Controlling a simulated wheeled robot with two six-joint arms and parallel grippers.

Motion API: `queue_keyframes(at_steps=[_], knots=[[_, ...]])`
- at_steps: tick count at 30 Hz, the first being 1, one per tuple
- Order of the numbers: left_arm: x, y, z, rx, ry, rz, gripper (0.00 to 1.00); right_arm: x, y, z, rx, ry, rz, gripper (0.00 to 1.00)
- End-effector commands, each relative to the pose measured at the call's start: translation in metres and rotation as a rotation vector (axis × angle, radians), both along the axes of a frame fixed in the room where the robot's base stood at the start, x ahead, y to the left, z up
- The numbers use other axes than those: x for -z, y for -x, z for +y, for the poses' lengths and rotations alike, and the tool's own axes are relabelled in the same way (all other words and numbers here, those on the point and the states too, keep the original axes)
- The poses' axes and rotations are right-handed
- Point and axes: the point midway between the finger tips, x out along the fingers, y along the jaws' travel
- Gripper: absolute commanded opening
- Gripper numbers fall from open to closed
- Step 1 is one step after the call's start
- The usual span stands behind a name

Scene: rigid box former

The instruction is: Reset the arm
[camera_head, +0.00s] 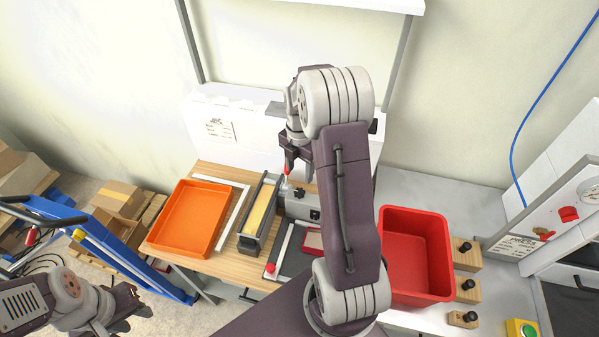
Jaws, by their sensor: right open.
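My right arm rises through the middle of the head view, bent at its elbow. Its gripper (287,158) points down over the back of the work table, above the grey machine (300,205). It is open, and I see nothing held in it, though the arm partly covers it. A red-tipped part (284,180) shows just below the fingers; I cannot tell whether they touch it. My left gripper (138,312) is low at the left, over the floor and apart from the table. Its jaw opening is too unclear to judge.
An orange tray (187,215) and a long black holder with a yellowish strip (258,212) lie on the wooden top. A red bin (414,255) stands right of my right arm. Wooden blocks with black knobs (467,252) line its right side. A blue cart (120,252) stands left.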

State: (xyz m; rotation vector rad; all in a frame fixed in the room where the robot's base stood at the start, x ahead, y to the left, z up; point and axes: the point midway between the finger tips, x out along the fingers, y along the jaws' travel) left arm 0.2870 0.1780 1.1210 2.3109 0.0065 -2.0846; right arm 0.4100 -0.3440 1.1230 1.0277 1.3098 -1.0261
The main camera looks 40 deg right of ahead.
Motion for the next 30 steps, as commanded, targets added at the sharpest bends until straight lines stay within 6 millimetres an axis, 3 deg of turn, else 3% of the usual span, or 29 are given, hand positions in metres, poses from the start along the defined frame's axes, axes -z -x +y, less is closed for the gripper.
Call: queue_keyframes(at_steps=[10, 13, 16, 18, 21, 25, 30], knots=[[0.006, 0.0, 0.0, 0.0, 0.0, 0.0, 0.36, 0.005, -0.004, 0.007, -0.019, 0.001, -0.003, 0.55], [0.026, 0.0, 0.0, 0.0, 0.0, 0.0, 0.36, 0.003, -0.016, 0.038, -0.107, 0.018, -0.049, 0.55], [0.05, 0.0, 0.0, 0.0, 0.0, 0.0, 0.36, 0.013, 0.007, 0.093, -0.184, 0.012, -0.057, 0.55], [0.06, 0.0, 0.0, 0.0, 0.0, 0.001, 0.36, 0.022, 0.03, 0.123, -0.042, 0.0, -0.067, 0.55], [0.067, 0.0, 0.0, 0.0, 0.0, 0.0, 0.36, 0.035, 0.058, 0.146, 0.222, -0.019, -0.071, 0.55], [0.074, 0.0, 0.0, 0.0, 0.0, 0.0, 0.36, 0.054, 0.094, 0.163, 0.658, -0.044, -0.068, 0.55], [0.072, 0.0, 0.0, 0.0, 0.0, 0.0, 0.36, 0.071, 0.128, 0.165, 1.315, -0.065, -0.046, 0.55]])
